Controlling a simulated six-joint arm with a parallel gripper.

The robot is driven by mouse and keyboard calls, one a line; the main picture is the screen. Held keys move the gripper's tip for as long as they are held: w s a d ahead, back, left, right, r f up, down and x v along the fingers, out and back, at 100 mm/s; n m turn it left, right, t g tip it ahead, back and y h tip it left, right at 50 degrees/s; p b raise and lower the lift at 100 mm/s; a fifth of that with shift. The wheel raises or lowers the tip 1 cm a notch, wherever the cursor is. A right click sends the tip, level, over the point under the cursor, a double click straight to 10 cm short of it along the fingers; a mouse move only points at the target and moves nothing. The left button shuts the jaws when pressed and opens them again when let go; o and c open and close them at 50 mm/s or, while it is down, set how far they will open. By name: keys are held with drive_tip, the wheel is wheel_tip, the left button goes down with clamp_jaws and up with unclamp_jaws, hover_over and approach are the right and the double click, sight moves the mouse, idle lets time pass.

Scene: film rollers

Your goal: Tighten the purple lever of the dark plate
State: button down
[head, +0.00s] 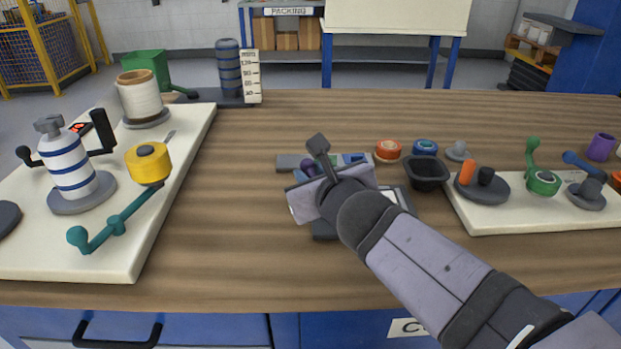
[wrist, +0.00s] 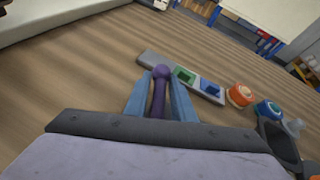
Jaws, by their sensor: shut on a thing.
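The purple lever (wrist: 158,90) stands between the two blue-grey fingers of my gripper (wrist: 160,98) in the wrist view, its round knob at the far end. My gripper (head: 308,174) is shut on it. In the head view only a bit of the purple lever (head: 307,168) shows beside my wrist. Part of the dark plate (head: 325,230) shows under my gripper in the head view. The lever's lower end and most of the plate are hidden by my gripper and wrist.
A grey strip (wrist: 152,57) with a green block (wrist: 184,75) and a blue block (wrist: 210,90) lies just beyond. Orange (head: 388,150) and blue (head: 425,147) round parts and a black bowl (head: 427,172) stand to the right. Pale boards flank both sides; wood between is clear at left.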

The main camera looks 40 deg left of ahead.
sight(313, 174)
drive_tip(key=shift+r, duration=0.15)
drive_tip(key=c, duration=1.6)
unclamp_jaws()
drive_tip(key=p+v, duration=0.1)
drive_tip(key=v, duration=0.5)
drive_tip(key=shift+s+d+r+p, duration=0.15)
drive_tip(key=shift+s+d+p, duration=0.2)
drive_tip(key=shift+d, duration=0.15)
